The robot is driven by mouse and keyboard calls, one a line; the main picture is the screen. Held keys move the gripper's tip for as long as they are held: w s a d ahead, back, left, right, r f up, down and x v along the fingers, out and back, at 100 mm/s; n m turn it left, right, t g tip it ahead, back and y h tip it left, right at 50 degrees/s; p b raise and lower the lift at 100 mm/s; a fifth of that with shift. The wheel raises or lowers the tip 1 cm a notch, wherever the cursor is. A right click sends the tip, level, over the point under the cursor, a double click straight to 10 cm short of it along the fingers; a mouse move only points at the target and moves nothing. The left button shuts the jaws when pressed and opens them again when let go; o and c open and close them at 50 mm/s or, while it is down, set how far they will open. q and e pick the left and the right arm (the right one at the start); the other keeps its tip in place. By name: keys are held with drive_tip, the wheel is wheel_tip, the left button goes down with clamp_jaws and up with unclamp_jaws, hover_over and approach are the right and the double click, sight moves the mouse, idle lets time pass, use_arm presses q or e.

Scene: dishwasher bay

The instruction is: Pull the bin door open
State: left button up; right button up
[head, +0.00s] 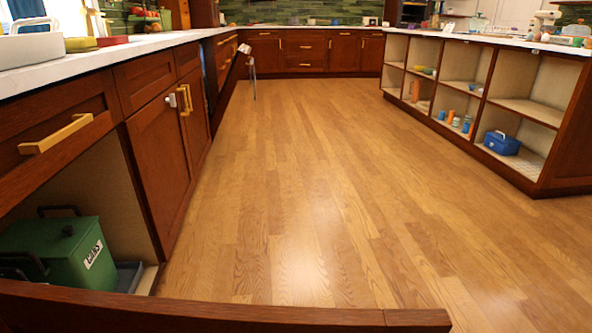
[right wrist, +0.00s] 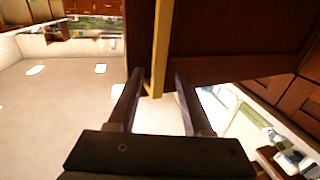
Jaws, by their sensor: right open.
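The bin compartment under the left counter is uncovered in the head view, and a green bin marked CANS (head: 75,255) stands inside. A dark wood panel, apparently the bin door (head: 220,311), stands swung out across the bottom of the head view, its top edge showing. In the right wrist view, a long brass handle (right wrist: 160,45) runs along a dark wood panel (right wrist: 240,40). My right gripper (right wrist: 160,78) is open, with its two fingers on either side of the handle's end. Contact cannot be told. My left gripper is in neither view.
A drawer with a brass handle (head: 55,135) sits above the compartment. Closed cabinet doors (head: 160,155) continue beyond it. An open shelf unit (head: 480,100) with a blue box (head: 502,143) stands at the right. The wooden floor (head: 300,190) between is mostly clear.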

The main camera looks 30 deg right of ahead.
drive_tip(key=v, duration=0.8)
drive_tip(key=shift+b, duration=0.45)
drive_tip(key=shift+s, duration=0.1)
